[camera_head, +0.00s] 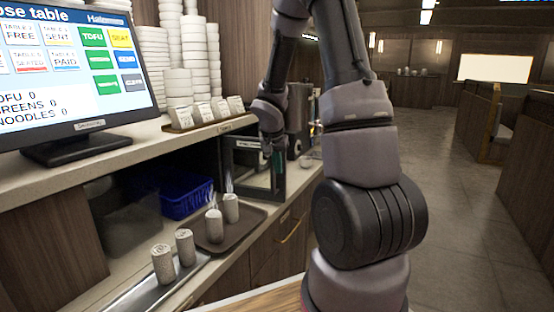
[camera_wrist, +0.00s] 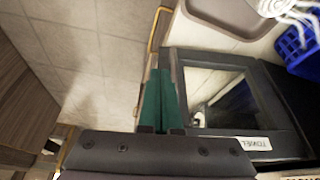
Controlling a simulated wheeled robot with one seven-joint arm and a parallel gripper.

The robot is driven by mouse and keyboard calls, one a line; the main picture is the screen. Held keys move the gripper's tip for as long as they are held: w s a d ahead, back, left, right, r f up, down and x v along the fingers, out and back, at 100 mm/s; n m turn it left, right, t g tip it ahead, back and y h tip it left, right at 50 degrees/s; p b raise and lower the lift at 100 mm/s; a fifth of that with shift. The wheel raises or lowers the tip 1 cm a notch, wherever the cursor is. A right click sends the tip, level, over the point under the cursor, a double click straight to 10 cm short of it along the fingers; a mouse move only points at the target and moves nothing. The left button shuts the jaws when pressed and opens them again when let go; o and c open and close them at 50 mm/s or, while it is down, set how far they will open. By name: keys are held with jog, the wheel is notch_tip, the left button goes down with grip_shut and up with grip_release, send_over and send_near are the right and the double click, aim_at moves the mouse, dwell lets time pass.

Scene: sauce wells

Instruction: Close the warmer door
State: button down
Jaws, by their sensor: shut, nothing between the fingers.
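The warmer door (camera_head: 237,143) is a dark-framed panel with a clear pane, standing open and jutting out from the warmer under the raised counter. In the wrist view the door frame (camera_wrist: 268,147) fills the right half and carries a label reading "TOWEL". My gripper (camera_head: 277,160) is at the door's outer edge in the head view, partly hidden by my arm. In the wrist view its green fingers (camera_wrist: 160,98) are shut, empty and close beside the door's left edge. I cannot tell whether they touch it. The warmer's inside is mostly hidden.
A brown tray (camera_head: 255,232) with rolled towels lies on the lower counter in front of the door. A blue basket (camera_head: 187,195) stands behind it. A drawer handle (camera_head: 292,229) sits below the counter edge. Open floor (camera_head: 435,180) lies to the right.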

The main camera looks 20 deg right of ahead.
aim_at(285, 181)
jog(key=w+d+f, duration=0.3)
jog(key=w+f, duration=0.1)
jog(key=shift+d, duration=0.35)
jog(key=shift+w+d+r, duration=0.1)
jog(key=shift+w+d, duration=0.05)
